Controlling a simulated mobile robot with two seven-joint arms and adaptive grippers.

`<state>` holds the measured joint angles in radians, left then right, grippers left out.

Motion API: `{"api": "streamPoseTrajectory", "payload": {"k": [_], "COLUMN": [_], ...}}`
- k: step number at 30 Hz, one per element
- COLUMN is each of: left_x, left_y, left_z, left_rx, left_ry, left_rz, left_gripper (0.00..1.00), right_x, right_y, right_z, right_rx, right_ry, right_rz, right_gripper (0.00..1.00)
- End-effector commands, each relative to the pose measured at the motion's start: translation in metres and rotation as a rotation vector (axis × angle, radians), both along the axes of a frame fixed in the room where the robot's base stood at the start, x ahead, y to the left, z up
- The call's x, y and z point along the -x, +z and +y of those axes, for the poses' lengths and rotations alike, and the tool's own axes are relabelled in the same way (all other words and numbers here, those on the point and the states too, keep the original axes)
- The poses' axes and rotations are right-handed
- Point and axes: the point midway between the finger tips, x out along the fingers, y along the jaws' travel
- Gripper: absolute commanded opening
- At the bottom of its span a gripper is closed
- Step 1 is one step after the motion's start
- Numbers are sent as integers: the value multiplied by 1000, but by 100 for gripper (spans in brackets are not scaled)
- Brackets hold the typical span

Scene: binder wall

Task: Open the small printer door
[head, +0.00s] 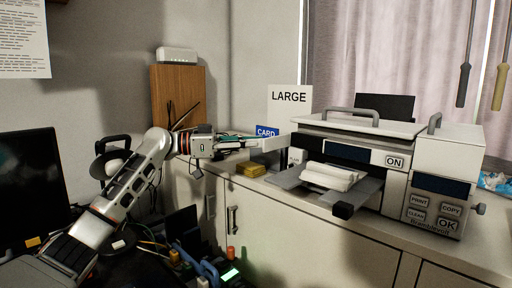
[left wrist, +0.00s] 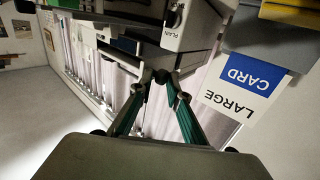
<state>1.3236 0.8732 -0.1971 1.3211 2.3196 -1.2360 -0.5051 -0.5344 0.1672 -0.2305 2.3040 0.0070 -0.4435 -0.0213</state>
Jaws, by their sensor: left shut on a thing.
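The white and grey printer (head: 400,143) stands on the counter at right, with buttons marked ON, PRINT, COPY, CLEAN and OK. A grey handle (head: 435,122) stands on its smaller right-hand section; another lies on its wider lid. I cannot tell for sure which panel is the small door. My left gripper (head: 256,142) points right at the printer's left side. In the left wrist view the fingertips (left wrist: 163,76) converge on a small dark part, just below the PLAIN label (left wrist: 177,18); what it belongs to is unclear. My right gripper is not in view.
White paper (head: 330,176) lies on the pulled-out tray, whose dark end juts over the counter edge. A LARGE sign (head: 289,98), a blue CARD sign (head: 266,132) and yellow pads (head: 251,169) are near my left gripper. A wooden box (head: 178,91) stands behind my arm.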

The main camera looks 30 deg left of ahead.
Motion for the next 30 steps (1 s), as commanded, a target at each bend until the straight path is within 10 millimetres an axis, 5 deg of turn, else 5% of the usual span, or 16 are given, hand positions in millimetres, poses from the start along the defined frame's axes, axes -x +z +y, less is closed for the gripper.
{"api": "streamPoseTrajectory", "payload": {"k": [17,18,19,24,30], "left_x": [-5,-5,-5,-5,-5], "left_y": [9,9,9,8,8], "left_z": [2,2,2,3,5], "left_rx": [21,21,21,21,21], "left_ry": [-18,-18,-18,-17,-14], "left_rz": [-9,-9,-9,-7,-6], "left_gripper": [0,20,27,34,30], "right_x": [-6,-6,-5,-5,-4], "right_y": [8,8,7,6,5], "right_z": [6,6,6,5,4], "right_rx": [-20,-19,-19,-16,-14], "right_ry": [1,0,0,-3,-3], "right_rz": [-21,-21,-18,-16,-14], "right_gripper": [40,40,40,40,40]}}
